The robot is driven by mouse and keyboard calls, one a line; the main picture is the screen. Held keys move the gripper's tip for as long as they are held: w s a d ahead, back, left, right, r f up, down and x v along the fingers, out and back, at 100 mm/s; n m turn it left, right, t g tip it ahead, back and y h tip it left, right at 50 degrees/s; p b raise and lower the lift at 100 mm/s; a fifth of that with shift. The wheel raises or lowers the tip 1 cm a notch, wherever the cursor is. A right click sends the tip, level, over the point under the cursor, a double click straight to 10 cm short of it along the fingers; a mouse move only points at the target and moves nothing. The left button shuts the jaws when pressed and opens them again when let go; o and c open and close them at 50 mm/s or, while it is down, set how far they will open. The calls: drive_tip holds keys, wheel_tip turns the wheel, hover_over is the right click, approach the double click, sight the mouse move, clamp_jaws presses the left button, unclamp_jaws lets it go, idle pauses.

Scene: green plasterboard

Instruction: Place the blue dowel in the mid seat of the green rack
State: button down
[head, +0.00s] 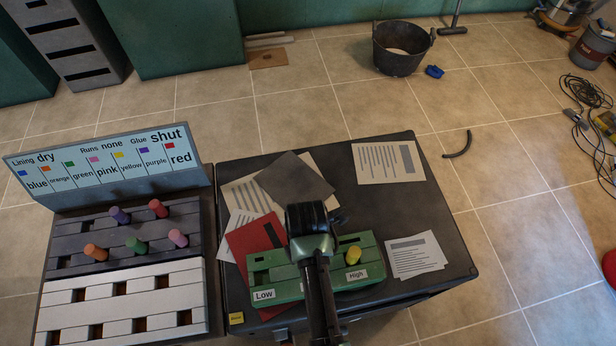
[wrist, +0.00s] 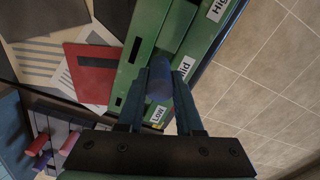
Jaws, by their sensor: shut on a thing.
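The green rack (head: 290,292) lies on the dark cabinet top, with a Low label at its left and a High label at its right. A yellow dowel (head: 353,255) stands in it near the High label. My gripper (wrist: 159,80) is shut on the blue dowel (wrist: 160,76), seen in the wrist view over the green rack (wrist: 150,30), near the Mid label (wrist: 185,67). I cannot tell whether the dowel's far end is inside a seat. In the head view my arm covers the rack's middle and hides the dowel.
A grey rack (head: 70,238) with several coloured dowels and a white rack (head: 190,283) stand left, below a colour-name sign (head: 105,170). A red booklet (head: 250,240) and papers (head: 390,163) lie around the green rack.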

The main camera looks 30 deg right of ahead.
drive_tip(key=shift+f, duration=1.45)
drive_tip(key=shift+f, duration=0.2)
drive_tip(key=c, duration=0.6)
unclamp_jaws()
drive_tip(key=shift+o, duration=0.2)
drive_tip(key=shift+r, duration=0.15)
wheel_tip(320, 180, up, 12)
drive_tip(key=shift+r, duration=0.1)
drive_tip(key=shift+w, duration=0.1)
